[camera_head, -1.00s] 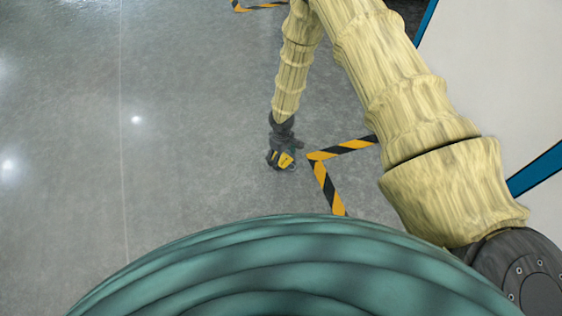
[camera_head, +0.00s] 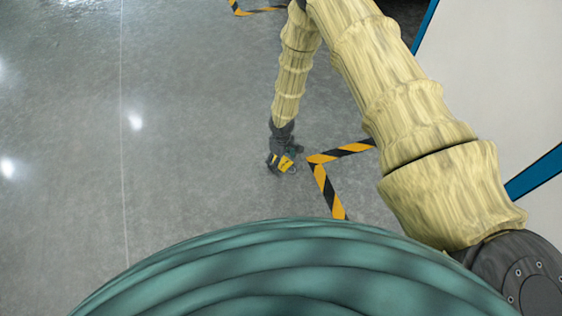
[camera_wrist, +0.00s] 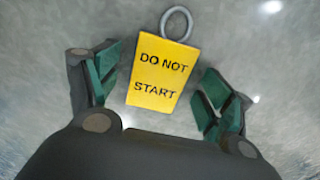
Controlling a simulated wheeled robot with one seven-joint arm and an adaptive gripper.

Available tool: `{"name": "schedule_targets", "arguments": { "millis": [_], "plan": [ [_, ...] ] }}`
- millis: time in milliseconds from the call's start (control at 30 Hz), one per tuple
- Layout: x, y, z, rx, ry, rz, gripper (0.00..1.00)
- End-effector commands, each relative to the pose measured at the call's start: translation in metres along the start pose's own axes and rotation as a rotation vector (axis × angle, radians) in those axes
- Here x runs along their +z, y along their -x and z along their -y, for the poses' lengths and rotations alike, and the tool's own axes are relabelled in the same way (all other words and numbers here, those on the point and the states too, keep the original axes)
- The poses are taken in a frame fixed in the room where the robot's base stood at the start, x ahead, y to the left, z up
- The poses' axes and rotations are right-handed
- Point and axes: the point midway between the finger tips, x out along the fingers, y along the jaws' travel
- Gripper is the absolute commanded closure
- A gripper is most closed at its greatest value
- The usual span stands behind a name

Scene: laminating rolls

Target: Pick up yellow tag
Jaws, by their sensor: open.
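The yellow tag (camera_wrist: 163,73) shows in the wrist view, marked "DO NOT START" in black, with a grey metal ring (camera_wrist: 176,23) at its top. It lies slightly tilted between the fingers of my gripper (camera_wrist: 160,97). The green-padded fingers are spread, with a gap on each side of the tag. In the head view my gripper (camera_head: 284,163) is low over the floor at the end of my arm, and the tag (camera_head: 286,164) shows partly beside it. Whether the tag rests on the floor is hard to tell.
Black and yellow striped tape (camera_head: 328,189) marks a corner on the floor right of my gripper. Another striped corner (camera_head: 258,10) lies at the top. A pale surface with a blue edge (camera_head: 535,171) is at the right. The grey floor (camera_head: 190,130) at the left is clear.

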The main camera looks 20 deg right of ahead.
Motion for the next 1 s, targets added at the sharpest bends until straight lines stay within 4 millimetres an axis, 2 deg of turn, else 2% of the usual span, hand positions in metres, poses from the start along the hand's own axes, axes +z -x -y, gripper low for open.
{"name": "schedule_targets", "arguments": {
  "millis": [167,300,400,867,1000],
  "plan": [
    [0.0,0.0,0.0,0.0,0.0,0.0,0.21],
    [0.0,0.0,0.0,0.0,0.0,0.0,0.47],
    [0.0,0.0,0.0,0.0,0.0,0.0,0.61],
    [0.001,0.002,0.0,-0.001,0.0,0.001,0.64],
    [0.001,0.017,0.001,0.0,0.001,0.001,0.64]
  ]
}}
